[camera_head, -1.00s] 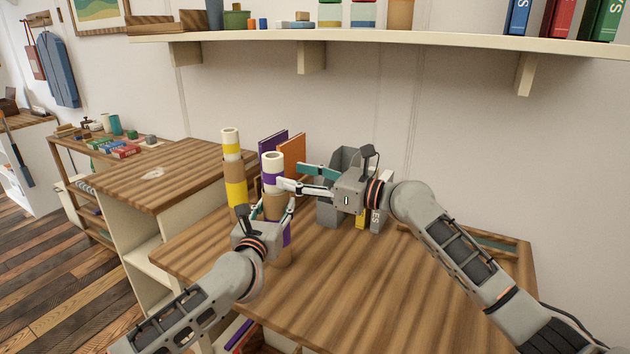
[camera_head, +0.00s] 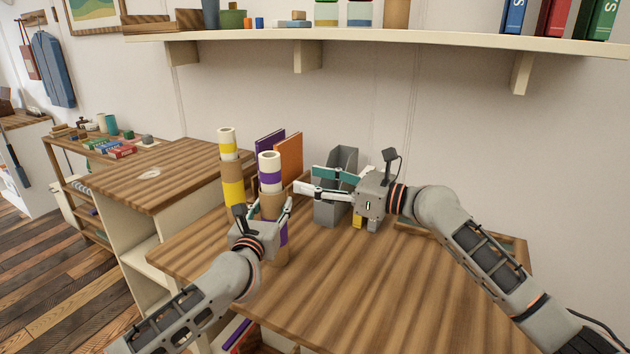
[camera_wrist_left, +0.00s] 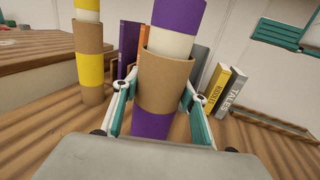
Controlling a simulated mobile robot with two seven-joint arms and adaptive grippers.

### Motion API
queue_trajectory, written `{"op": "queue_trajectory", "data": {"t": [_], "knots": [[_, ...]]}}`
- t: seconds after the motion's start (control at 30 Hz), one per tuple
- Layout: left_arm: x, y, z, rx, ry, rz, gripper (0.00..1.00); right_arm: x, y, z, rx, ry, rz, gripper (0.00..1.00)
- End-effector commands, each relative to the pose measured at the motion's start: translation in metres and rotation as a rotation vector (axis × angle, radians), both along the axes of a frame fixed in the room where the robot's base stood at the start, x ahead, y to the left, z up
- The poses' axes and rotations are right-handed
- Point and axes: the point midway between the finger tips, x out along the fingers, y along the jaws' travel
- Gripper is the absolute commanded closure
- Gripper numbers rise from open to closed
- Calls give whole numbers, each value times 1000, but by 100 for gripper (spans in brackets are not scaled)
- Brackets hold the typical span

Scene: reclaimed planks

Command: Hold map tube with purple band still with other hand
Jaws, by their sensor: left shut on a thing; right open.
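The map tube with purple band (camera_head: 271,181) stands upright on the wooden table, white at its upper end with brown and purple sections. My left gripper (camera_head: 271,207) is shut around its brown middle part. In the left wrist view the tube (camera_wrist_left: 168,80) fills the centre, with a finger on each side. My right gripper (camera_head: 305,179) is open and empty, just right of the tube's upper part and apart from it. The right gripper's fingers also show at the upper right of the left wrist view.
A yellow-banded tube (camera_head: 232,185) stands just left. Behind are a purple book (camera_head: 268,146), an orange book (camera_head: 289,154) and a grey holder (camera_head: 331,212). A wooden tray (camera_head: 505,246) lies at the right. The table's front (camera_head: 340,300) is clear.

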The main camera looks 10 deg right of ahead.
Motion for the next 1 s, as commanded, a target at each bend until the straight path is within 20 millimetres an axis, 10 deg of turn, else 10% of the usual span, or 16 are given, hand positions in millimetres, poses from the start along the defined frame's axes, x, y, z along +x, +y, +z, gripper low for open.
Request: {"op": "queue_trajectory", "data": {"t": [0.07,0.1,0.2,0.57,1.0], "knots": [[0,0,0,0,0,0,79,0,0,0,0,0,0,48],[0,0,0,0,0,0,55,0,0,0,0,0,0,48],[0,0,0,0,0,0,30,0,0,0,0,0,0,48],[-1,1,1,0,0,0,30,0,0,3,0,-3,0,48],[-40,13,5,0,-3,0,30,-6,0,64,0,-54,0,48]]}}
